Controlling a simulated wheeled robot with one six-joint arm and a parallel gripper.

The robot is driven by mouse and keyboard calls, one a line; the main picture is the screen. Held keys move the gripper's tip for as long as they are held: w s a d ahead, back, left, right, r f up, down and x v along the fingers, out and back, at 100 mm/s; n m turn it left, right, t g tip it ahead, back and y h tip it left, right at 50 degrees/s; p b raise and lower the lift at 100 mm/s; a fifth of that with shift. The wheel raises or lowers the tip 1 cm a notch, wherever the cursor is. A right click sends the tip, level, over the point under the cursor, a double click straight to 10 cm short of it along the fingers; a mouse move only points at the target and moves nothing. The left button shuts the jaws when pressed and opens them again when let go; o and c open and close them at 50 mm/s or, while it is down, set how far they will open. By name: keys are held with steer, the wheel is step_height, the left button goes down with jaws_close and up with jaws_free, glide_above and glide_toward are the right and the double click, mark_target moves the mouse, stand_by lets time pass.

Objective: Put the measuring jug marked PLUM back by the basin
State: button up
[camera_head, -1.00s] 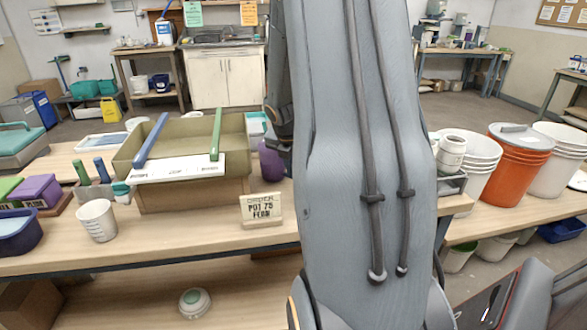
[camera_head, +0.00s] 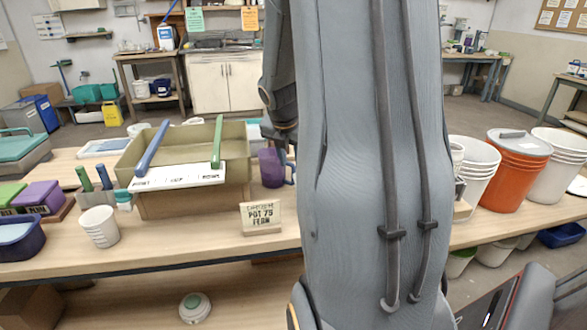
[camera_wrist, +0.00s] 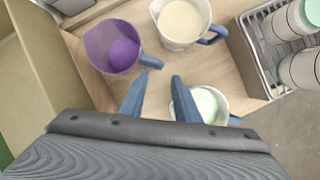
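A purple jug (camera_head: 270,168) stands on the bench right of the olive tub (camera_head: 236,150). In the wrist view this jug (camera_wrist: 97,48) is upright, with purple inside and a blue handle on its right; no PLUM mark is legible. My gripper (camera_wrist: 159,77) is open and empty, its two blue fingers apart, just short of the purple jug's handle. A jug with cream contents (camera_wrist: 183,22) is beside it, and a jug with pale green contents (camera_wrist: 206,106) is partly hidden by my right finger. I cannot tell whether the olive tub is the basin.
A white cup (camera_head: 99,228) stands at left. A wire rack (camera_wrist: 264,45) with jars is close on the right in the wrist view. Bare bench lies between cup and sign.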

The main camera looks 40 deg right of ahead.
steer(key=shift+v, duration=2.3)
